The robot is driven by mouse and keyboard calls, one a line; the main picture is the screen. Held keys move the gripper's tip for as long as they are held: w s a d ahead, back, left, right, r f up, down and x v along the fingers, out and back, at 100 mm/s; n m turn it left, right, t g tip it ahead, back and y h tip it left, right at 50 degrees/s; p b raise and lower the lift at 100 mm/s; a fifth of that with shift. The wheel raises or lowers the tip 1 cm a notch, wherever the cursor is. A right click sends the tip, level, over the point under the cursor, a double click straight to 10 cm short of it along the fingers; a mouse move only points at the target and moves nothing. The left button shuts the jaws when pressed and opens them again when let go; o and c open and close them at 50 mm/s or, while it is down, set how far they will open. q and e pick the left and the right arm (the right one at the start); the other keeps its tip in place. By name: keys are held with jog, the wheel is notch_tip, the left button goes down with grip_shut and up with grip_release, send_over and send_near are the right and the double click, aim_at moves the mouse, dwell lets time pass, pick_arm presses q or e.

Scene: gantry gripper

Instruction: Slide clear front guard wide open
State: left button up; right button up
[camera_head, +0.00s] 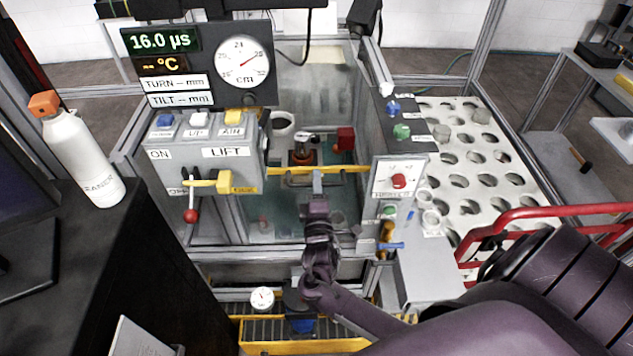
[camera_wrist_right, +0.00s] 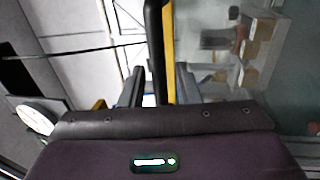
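The clear front guard (camera_head: 285,212) is a see-through panel with a yellow strip along its top edge, across the front of the machine's chamber. My right gripper (camera_head: 317,178) reaches up to the middle of this handle. In the right wrist view, the two fingers (camera_wrist_right: 160,90) stand apart, one on each side of the dark handle bar (camera_wrist_right: 157,45). A light gap shows beside the left finger, so they look open around the bar. The guard stands across the opening. My left gripper is not in view.
A control box (camera_head: 205,155) marked LIFT, with a red-ball lever, stands left of the guard. A panel with a red button (camera_head: 398,181) stands to its right. A perforated white table (camera_head: 475,185) and a red rail (camera_head: 540,213) lie farther right. A white bottle (camera_head: 85,155) stands at left.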

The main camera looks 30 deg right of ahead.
grip_shut()
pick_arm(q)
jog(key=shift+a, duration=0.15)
pick_arm(e)
jog(key=shift+f, duration=0.1)
pick_arm(q)
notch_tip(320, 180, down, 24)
jog(key=b, duration=2.4)
pick_arm(e)
notch_tip(320, 180, down, 30)
jog(key=shift+r, duration=0.15)
notch_tip(320, 180, down, 2)
jog(key=shift+f+b, duration=0.1)
jog(key=shift+b, duration=0.65)
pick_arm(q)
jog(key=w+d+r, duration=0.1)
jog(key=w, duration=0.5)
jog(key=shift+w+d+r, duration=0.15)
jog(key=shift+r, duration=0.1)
pick_arm(e)
grip_release()
